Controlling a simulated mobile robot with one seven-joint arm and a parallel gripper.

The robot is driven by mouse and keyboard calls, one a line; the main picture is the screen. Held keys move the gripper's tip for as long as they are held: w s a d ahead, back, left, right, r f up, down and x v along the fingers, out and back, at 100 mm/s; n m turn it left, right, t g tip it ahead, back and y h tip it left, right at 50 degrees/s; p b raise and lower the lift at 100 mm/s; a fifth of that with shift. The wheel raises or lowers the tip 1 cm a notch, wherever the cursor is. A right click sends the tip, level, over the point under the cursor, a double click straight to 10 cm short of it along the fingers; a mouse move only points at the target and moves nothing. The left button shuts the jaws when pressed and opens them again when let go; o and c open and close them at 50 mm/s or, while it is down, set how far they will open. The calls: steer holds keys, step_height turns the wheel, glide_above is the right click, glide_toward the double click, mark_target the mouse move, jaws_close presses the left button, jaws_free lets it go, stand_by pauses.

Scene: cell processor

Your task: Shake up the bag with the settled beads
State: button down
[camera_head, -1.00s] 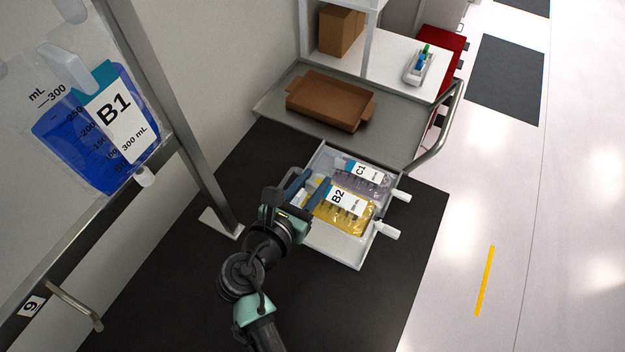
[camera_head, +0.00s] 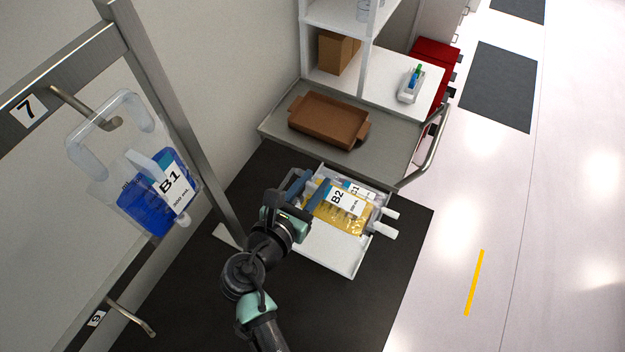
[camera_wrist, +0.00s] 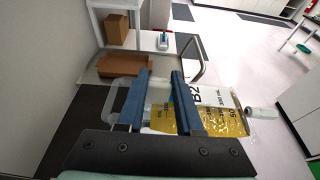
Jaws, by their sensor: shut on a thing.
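My gripper (camera_head: 308,189) is shut on the top end of bag B2 (camera_head: 340,205), a clear bag of yellow liquid with a white and blue label. In the wrist view the bag (camera_wrist: 215,120) extends right from between the blue fingers. It appears raised over the white tray (camera_head: 330,252). Bag C1 (camera_head: 357,188), with a purple tint, lies in the tray, mostly hidden behind B2. Bag B1 (camera_head: 150,205), with blue liquid, hangs from a hook on the metal rack at left. I cannot make out settled beads in any bag.
A metal rack post (camera_head: 165,110) stands left of my arm. A brown tray (camera_head: 328,120) sits on the grey cart behind the white tray. A white shelf unit holds a cardboard box (camera_head: 336,53). The black surface right of my arm is clear.

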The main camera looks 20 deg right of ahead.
step_height(320, 180, up, 2)
steer(key=shift+r+p, duration=0.1)
steer(key=shift+p, duration=0.55)
steer(key=shift+f, duration=0.2)
